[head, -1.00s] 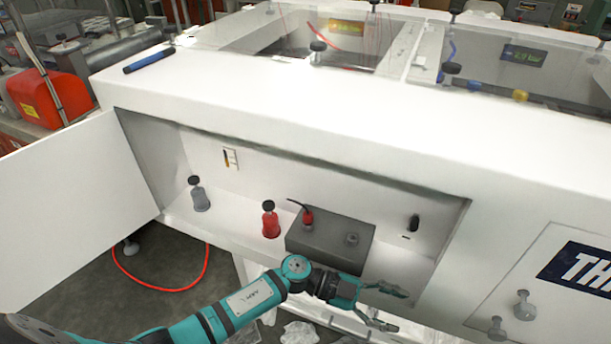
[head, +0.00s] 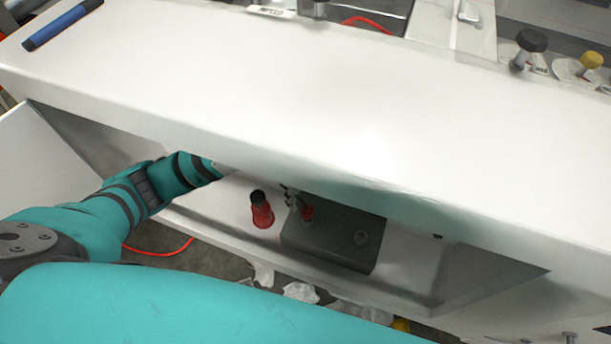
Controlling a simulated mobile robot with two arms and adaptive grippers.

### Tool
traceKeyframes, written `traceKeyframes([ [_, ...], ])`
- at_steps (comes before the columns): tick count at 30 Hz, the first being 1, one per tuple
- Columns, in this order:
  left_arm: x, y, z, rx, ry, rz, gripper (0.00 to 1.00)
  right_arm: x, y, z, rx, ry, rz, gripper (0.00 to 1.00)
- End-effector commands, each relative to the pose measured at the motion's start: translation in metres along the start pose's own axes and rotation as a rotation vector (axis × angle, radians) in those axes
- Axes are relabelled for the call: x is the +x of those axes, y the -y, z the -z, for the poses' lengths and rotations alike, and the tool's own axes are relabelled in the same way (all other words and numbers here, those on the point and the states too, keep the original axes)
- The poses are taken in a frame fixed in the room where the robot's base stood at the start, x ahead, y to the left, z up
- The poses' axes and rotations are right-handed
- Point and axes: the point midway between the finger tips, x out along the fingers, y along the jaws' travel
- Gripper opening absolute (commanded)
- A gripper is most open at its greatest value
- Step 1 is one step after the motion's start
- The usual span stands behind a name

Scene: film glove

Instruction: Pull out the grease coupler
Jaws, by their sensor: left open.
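The red coupler (head: 307,214) sits upright at the left of the top of a dark grey block (head: 330,243), inside the open recess of the white machine. My left arm reaches into the recess from the left, partly hidden behind its upper edge. The fingertips of my left gripper (head: 292,198) show just above and left of the red coupler, very close to it. The gripper is open; I cannot tell whether it touches the coupler. The coupler's upper part is partly covered by the fingers. My right gripper is not in view.
A red bottle-shaped piece with a black top (head: 262,210) stands just left of the block. A grey fitting (head: 361,237) is on the block's right. The white top panel (head: 300,110) overhangs the recess. A blue cylinder (head: 62,25) lies on it.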

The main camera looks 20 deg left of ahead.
Motion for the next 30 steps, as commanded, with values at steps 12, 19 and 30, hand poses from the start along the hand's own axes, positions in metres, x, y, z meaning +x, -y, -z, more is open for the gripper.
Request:
traceKeyframes([
  [12,0.055,-0.001,0.0,-0.002,0.0,-0.004,0.55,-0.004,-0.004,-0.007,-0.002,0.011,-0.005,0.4],
  [19,0.072,-0.001,0.0,0.001,0.0,-0.001,0.55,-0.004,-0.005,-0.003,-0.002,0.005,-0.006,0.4],
  [30,0.073,0.0,0.0,0.001,0.0,0.0,0.42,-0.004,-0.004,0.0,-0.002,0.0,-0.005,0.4],
])
